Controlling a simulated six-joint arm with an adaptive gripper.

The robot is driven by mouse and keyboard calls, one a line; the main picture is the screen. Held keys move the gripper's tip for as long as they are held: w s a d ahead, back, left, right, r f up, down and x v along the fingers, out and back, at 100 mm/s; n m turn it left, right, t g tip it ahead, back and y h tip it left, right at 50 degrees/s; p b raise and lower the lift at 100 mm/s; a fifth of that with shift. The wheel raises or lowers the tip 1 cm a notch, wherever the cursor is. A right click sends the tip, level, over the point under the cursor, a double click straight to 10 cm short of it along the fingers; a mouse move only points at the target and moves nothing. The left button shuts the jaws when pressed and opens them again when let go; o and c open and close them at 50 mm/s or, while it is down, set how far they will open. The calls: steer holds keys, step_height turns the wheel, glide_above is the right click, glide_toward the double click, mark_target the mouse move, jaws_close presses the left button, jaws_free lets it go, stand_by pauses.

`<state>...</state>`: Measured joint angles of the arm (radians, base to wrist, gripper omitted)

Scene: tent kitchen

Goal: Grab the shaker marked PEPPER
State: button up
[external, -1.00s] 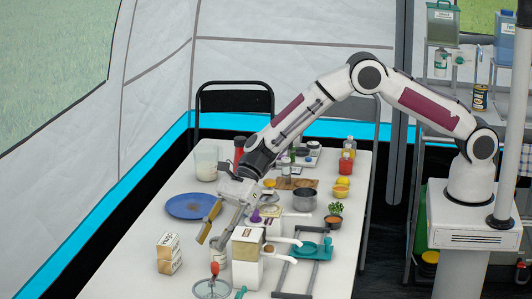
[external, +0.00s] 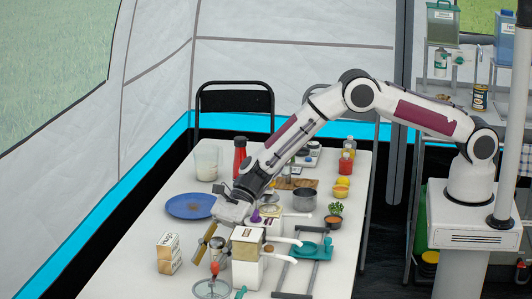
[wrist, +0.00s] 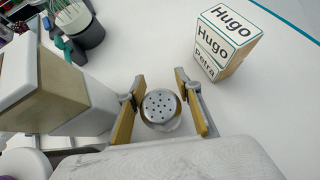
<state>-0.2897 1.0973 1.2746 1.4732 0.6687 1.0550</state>
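A pale shaker with a round metal top full of holes (wrist: 161,104) stands upright between the two fingers of my gripper (wrist: 159,84) in the wrist view. The fingers are apart, one on each side of the shaker, and I see no clear contact. The shaker's side is mostly hidden from above, so I cannot read its marking. In the external view my gripper (external: 212,242) is low over the near part of the table, with the shaker partly hidden at its fingers.
A box marked Hugo and Petra (wrist: 213,60) stands at the upper right. A blue plate (external: 188,206) lies behind.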

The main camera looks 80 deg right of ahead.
jaws_close()
steer(key=shift+r, duration=0.2)
stand_by(0.4)
step_height(320, 180, up, 10)
steer(key=shift+f, duration=0.15)
stand_by(0.5)
stand_by(0.4)
